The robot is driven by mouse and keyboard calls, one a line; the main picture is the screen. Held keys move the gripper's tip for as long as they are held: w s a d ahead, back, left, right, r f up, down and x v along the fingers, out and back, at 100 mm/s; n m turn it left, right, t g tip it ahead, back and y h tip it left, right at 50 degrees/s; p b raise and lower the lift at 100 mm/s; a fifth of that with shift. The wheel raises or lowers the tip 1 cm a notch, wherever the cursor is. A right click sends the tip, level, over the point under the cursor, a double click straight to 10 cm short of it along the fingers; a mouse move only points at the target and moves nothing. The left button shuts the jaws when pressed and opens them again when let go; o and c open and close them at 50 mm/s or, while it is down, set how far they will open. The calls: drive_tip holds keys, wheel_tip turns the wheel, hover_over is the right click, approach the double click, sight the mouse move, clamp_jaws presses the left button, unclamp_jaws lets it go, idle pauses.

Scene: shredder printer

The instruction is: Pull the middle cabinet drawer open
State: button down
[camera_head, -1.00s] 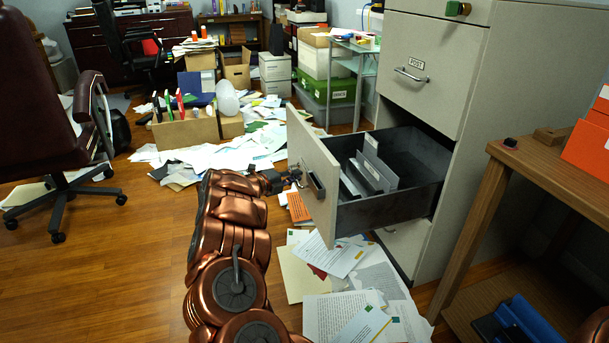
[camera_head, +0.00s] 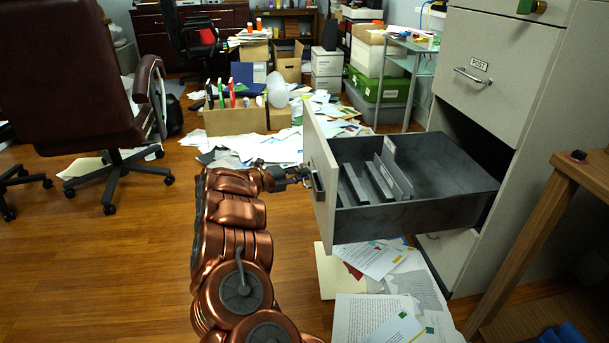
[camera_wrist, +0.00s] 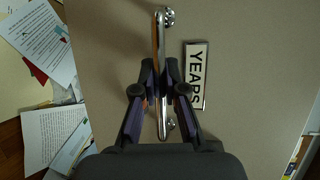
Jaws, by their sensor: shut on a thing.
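The middle drawer (camera_head: 425,220) of the grey filing cabinet (camera_head: 500,100) stands far out, with dark inner walls and several grey dividers inside. In the wrist view its front (camera_wrist: 240,40) carries a label reading "YEARS" (camera_wrist: 195,75) and a chrome bar handle (camera_wrist: 161,40). My gripper (camera_wrist: 159,85) is shut on this handle, with a finger on either side of the bar. In the head view my gripper (camera_head: 303,176) is at the outer face of the drawer front; the handle is partly hidden there.
The drawer above, labelled "POST" (camera_head: 479,65), is shut. Papers (camera_head: 385,290) lie on the floor below the open drawer. A wooden table (camera_head: 560,200) stands at the right. An office chair (camera_head: 75,80) is at the left. Wooden floor (camera_head: 100,270) is free at the lower left.

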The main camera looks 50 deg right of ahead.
drive_tip(key=shift+w+a, duration=0.1)
drive_tip(key=c, duration=1.2)
unclamp_jaws()
drive_tip(key=v, duration=1.2)
